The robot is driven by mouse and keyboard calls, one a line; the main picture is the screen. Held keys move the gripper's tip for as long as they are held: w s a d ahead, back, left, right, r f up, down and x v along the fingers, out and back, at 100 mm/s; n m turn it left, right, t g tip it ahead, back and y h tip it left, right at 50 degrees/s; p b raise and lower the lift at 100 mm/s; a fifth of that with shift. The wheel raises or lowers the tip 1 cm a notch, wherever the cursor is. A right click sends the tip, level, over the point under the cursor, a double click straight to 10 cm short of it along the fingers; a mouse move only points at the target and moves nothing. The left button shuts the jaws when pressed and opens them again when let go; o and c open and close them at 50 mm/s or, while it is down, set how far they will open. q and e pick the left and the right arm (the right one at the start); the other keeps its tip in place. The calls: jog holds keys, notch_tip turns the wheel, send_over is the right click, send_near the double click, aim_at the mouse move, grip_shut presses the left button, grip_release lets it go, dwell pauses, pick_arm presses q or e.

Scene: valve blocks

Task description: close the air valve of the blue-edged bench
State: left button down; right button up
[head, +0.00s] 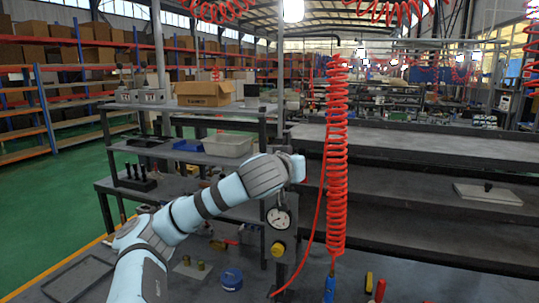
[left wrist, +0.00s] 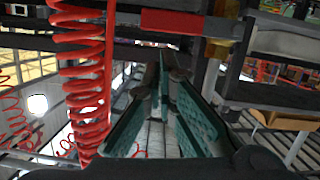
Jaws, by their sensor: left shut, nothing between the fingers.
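My left arm reaches across the head view to the post with a round white gauge (head: 279,218) and a yellow knob (head: 278,249) below it. My left gripper (head: 297,168) is at the post, above the gauge; its fingers are mostly hidden there. In the left wrist view, the gripper (left wrist: 163,65) shows its teal finger pads, shut and empty. A red bar (left wrist: 172,21), perhaps the air valve's lever, lies beyond the fingertips, beside a yellow part (left wrist: 220,48). I cannot tell whether the fingers touch it. No blue bench edge is clear. My right gripper is not in view.
A red coiled hose (head: 337,160) hangs just right of the gripper, with a blue fitting (head: 330,288) at its lower end. A grey shelf bench stands behind, with a light bin (head: 229,146). Screwdrivers, a blue tin (head: 231,279) and small parts lie on the front bench.

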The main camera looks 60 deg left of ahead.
pick_arm(q)
jog(key=shift+w+d+f+m+y+p, duration=0.2)
jog(key=shift+w+f+m+y+p, duration=0.25)
jog(key=shift+f+m, duration=0.2)
jog(key=shift+s+r, duration=0.1)
jog(key=shift+s, duration=0.05)
